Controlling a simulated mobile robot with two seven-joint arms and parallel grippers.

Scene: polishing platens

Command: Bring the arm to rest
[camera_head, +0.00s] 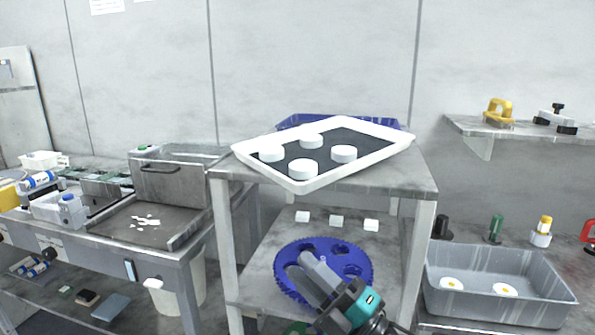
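My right gripper (299,264) comes in from the bottom, with grey fingers and a teal band at the wrist. It is in front of a blue toothed disc (354,257) with round holes, at the stand's lower shelf. The two fingers lie close together from this angle, and I cannot tell whether they are open or shut. Nothing is seen between them. I cannot tell whether they touch the disc. My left gripper is not in view.
A metal stand (424,187) holds a white tray (299,187) with several white pucks and a blue tray (290,122) behind. Three white blocks (336,221) sit on its lower shelf. A grey bin (497,300) is at right. A workbench (165,257) with a sink stands left.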

